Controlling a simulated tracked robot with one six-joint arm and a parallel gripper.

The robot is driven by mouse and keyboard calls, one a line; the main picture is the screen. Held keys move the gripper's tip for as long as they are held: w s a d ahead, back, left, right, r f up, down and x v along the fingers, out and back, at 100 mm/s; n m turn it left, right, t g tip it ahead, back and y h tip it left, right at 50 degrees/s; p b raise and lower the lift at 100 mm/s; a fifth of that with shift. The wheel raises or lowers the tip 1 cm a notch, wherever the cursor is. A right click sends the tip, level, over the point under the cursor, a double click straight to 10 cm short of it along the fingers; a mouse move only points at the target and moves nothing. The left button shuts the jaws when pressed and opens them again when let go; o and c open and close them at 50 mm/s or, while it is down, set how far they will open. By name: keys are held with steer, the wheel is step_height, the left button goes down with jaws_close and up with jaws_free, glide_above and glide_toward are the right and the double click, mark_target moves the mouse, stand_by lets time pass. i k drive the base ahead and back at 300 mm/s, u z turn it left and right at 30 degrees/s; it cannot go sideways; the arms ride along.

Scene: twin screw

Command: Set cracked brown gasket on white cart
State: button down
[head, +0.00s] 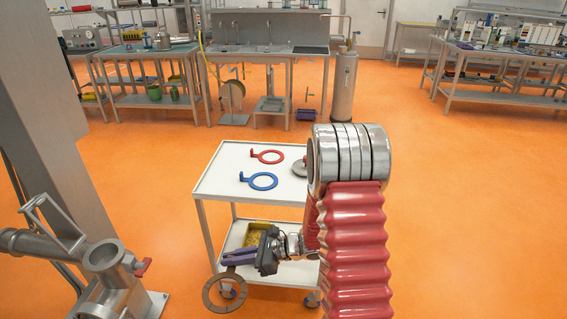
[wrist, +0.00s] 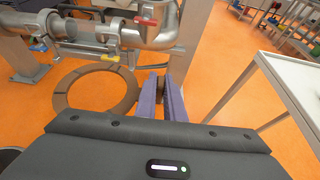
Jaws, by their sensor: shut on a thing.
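The brown gasket (head: 208,292) is a flat ring at the lower left of the white cart (head: 222,184), below the level of the cart's top. In the wrist view the gasket (wrist: 61,96) shows several dark lines across its band; I cannot tell which is the crack. My gripper (head: 228,258) has purple jaws, shut on the gasket's edge. In the wrist view the jaws (wrist: 163,82) lie at the gasket's right side. My arm hides the cart's right part. The cart's top (wrist: 291,75) also shows at right in the wrist view.
A red ring (head: 267,150), a blue ring (head: 263,174) and a partly hidden metal part (head: 299,167) lie on the cart. A yellow bin (head: 254,232) stands on its lower shelf. Metal pipework (head: 105,265) stands at left. The cart top's left and front are clear.

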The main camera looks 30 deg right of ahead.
mark_target(229, 165)
steer(key=u, duration=0.05)
steer(key=i, duration=1.4)
steer(key=u, duration=0.55)
